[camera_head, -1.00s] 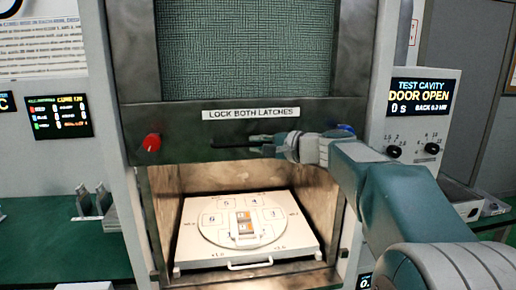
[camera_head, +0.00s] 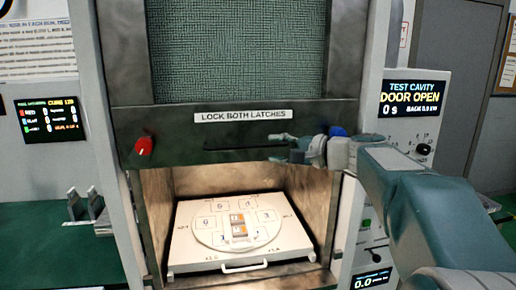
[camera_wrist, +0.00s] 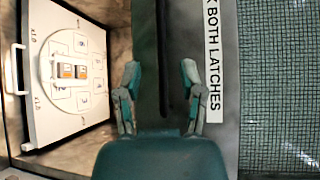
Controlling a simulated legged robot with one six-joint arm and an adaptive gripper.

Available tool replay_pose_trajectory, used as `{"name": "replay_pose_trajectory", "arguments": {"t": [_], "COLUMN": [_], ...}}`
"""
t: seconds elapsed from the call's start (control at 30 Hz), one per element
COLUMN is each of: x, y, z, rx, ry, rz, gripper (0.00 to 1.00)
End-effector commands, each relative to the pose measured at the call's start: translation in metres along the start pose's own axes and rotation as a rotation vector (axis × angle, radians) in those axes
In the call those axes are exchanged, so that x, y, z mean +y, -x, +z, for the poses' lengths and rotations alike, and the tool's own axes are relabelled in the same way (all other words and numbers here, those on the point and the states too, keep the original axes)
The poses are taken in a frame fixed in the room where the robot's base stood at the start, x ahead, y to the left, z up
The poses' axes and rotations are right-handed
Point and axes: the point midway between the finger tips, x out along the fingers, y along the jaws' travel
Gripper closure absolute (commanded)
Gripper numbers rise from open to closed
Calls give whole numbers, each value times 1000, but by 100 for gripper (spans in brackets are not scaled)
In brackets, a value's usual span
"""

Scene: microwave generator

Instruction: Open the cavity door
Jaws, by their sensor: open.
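The cavity door (camera_head: 240,60) is a dark metal frame with a green mesh window, raised so the cavity below stands open. Its lower bar carries the label "LOCK BOTH LATCHES" (camera_head: 240,116), a red latch knob (camera_head: 144,146) at left and a blue latch knob (camera_head: 338,131) at right. A dark horizontal handle (camera_head: 235,147) runs under the label. My gripper (camera_head: 277,145) is at the handle's right part. In the wrist view my gripper (camera_wrist: 160,85) is open, with its fingers on either side of the dark handle (camera_wrist: 163,60); I cannot tell whether they touch it.
Inside the cavity a white tray (camera_head: 190,255) holds a round numbered plate with small orange-and-white blocks. The right panel display (camera_head: 411,97) reads "DOOR OPEN". Metal brackets (camera_head: 84,205) stand on the green bench (camera_head: 40,245) at left.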

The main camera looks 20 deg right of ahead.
Motion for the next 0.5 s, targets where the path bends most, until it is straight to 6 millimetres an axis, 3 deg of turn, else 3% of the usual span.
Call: {"name": "replay_pose_trajectory", "arguments": {"t": [0.2, 0.5], "x": [0, 0], "y": [36, 45], "z": [0, 0], "rx": [2, -2], "ry": [0, 0], "rz": [-1, 0], "gripper": [49, 49]}}
